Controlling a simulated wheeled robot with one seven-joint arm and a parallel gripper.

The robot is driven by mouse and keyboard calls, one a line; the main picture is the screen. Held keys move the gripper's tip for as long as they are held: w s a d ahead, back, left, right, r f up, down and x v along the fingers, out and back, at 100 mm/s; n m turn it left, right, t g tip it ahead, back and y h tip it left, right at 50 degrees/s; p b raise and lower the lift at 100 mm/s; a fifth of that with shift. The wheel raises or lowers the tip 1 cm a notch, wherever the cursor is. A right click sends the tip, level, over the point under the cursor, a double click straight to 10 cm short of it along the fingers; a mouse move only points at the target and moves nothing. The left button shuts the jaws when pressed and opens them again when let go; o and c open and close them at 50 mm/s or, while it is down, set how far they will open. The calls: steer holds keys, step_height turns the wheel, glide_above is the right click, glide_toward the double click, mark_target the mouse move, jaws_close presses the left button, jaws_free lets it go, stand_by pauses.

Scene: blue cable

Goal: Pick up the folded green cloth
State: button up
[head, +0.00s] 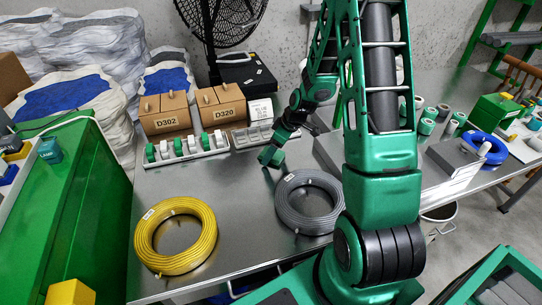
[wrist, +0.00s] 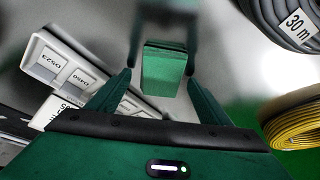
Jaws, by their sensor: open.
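The folded green cloth (wrist: 164,72) shows in the wrist view as a small, thick green block on the grey metal table (head: 240,255). My gripper (wrist: 159,77) is open, with one finger to the left of the cloth and one to the right. Clear gaps show between the fingers and the cloth, so it is not held. In the head view my gripper (head: 271,156) hangs low over the table, in front of the rack. I cannot make out the cloth there; the gripper seems to hide it.
A labelled rack (head: 187,150) of spools stands behind my gripper, with cardboard boxes (head: 165,115) beyond. A grey cable coil (head: 309,203) lies close at the right, a yellow coil (head: 175,236) at the front left. A blue coil (head: 485,148) lies far right.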

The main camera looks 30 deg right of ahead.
steer(key=shift+f, duration=0.2)
steer(key=c, duration=1.2)
steer(key=shift+r, duration=0.1)
steer(key=shift+r, duration=0.65)
step_height(320, 180, up, 3)
steer(key=s+a+r, duration=0.1)
steer(key=a+r, duration=0.1)
steer(key=a, duration=0.1)
steer(key=s+a+r, duration=0.1)
steer(key=a+r, duration=0.1)
steer(key=a, duration=0.2)
steer(key=s+a+r, duration=0.2)
steer(key=a+r, duration=0.1)
steer(key=a, duration=0.1)
